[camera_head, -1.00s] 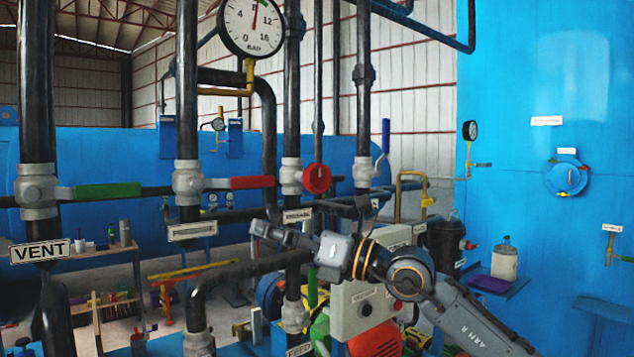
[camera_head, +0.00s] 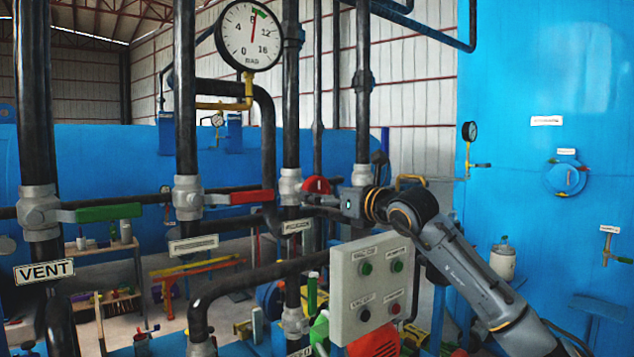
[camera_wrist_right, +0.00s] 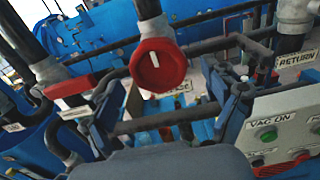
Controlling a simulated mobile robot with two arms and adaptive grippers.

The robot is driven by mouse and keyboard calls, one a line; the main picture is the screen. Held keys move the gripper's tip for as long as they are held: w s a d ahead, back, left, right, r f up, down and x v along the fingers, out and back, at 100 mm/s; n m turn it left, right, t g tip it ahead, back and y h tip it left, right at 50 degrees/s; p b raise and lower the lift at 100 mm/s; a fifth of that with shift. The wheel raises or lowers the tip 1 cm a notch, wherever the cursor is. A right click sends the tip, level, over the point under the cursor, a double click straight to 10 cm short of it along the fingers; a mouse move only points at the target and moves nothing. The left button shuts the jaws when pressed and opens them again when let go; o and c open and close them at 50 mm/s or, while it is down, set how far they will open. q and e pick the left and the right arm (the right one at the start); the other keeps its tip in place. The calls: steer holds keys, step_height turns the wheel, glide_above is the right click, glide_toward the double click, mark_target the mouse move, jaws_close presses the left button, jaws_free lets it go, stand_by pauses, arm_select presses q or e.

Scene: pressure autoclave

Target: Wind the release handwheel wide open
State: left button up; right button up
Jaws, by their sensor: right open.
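The release handwheel is a red round wheel (camera_head: 315,185) on a dark vertical pipe in the middle of the head view, its lower part hidden behind my right gripper. It shows whole in the right wrist view (camera_wrist_right: 157,66), face on, with a white mark standing nearly upright. My right gripper (camera_head: 322,200) comes in from the right at the wheel's height. In the wrist view its two fingers are spread wide, one on each side of the wheel and lower in the picture, with nothing between them. I cannot tell whether a finger touches it. My left gripper is out of view.
A red lever (camera_head: 240,197) and a green lever (camera_head: 108,212) stick out from pipes at the left. A grey button box (camera_head: 373,285) sits below my right arm. A pressure gauge (camera_head: 250,36) hangs above. Vertical pipes crowd the wheel; the blue tank (camera_head: 550,90) stands right.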

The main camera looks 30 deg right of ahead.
steer(key=shift+w+a+p, duration=0.15)
steer(key=shift+w+p, duration=0.35)
steer(key=shift+w, duration=1.1)
steer(key=c, duration=1.2)
steer(key=shift+o, duration=0.2)
